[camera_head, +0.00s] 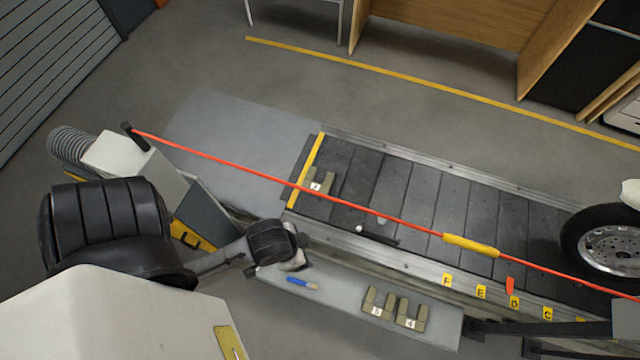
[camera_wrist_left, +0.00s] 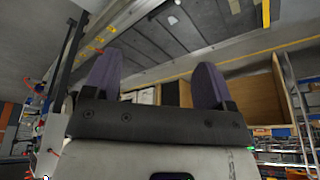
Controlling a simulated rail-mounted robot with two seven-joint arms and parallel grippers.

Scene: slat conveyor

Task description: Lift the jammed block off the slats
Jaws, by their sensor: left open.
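The olive block (camera_head: 318,182) with a white number label sits on the dark slats (camera_head: 455,205) at their left end, beside the yellow edge strip. It looks notched; whether it is wedged into a gap I cannot tell. My left gripper (camera_head: 296,261) is near the conveyor's front side, below and left of the block in the head view, and apart from it. In the left wrist view the two purple fingers of my left gripper (camera_wrist_left: 155,82) stand wide apart with nothing between them. The slats show beyond them. My right gripper is not in view.
A red cord (camera_head: 230,165) with a yellow sleeve crosses above the slats and passes close to the block. A front shelf (camera_head: 340,299) holds a blue marker (camera_head: 302,283) and two more olive blocks (camera_head: 378,301). A wheel (camera_head: 606,246) stands at the right.

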